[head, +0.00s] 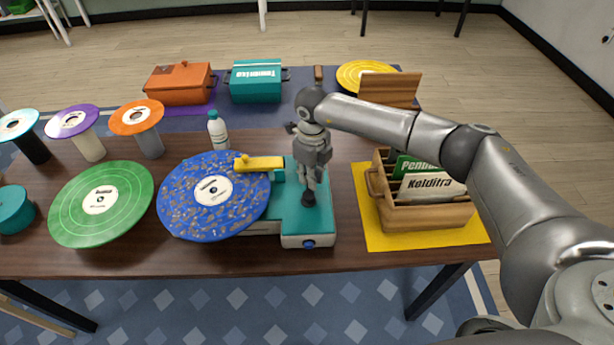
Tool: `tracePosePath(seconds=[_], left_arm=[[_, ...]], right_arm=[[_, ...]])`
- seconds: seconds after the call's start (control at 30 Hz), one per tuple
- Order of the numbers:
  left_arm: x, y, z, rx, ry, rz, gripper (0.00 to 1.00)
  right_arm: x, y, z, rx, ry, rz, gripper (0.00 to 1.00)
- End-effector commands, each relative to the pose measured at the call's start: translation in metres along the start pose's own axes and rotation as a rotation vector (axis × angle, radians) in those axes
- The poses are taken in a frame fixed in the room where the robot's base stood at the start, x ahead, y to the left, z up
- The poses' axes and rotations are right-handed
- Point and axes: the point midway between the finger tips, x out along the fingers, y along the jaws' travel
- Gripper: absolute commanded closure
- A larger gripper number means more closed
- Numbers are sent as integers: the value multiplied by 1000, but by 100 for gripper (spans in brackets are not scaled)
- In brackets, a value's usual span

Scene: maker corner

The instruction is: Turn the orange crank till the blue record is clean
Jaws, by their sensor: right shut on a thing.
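The blue record (180,208) lies flat on the left side of a teal and white machine (307,222). Brown specks cover much of its blue surface around a white label. A yellow arm (258,163) reaches from the machine over the record's upper right part. My right gripper (309,196) points down at the top of the machine and is shut there on the crank's grip. The gripper hides the crank, so no orange of it shows clearly. My left gripper is out of view.
A green record (125,202) lies close left of the blue one. A white bottle (218,132) stands behind it. A wooden crate (427,217) of sleeves stands on a yellow mat (380,239) to the right. Several small discs on stands are at the left.

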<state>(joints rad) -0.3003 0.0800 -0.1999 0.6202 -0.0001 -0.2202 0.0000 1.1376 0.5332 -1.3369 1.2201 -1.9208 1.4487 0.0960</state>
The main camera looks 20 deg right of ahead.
Motion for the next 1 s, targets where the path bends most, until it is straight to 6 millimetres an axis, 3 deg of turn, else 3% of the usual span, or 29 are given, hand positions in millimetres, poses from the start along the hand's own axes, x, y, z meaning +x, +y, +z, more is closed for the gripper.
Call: tracePosePath(seconds=[1.0], left_arm=[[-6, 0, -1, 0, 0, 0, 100]], right_arm=[[-1, -1, -36, 966, 1, -2, 100]])
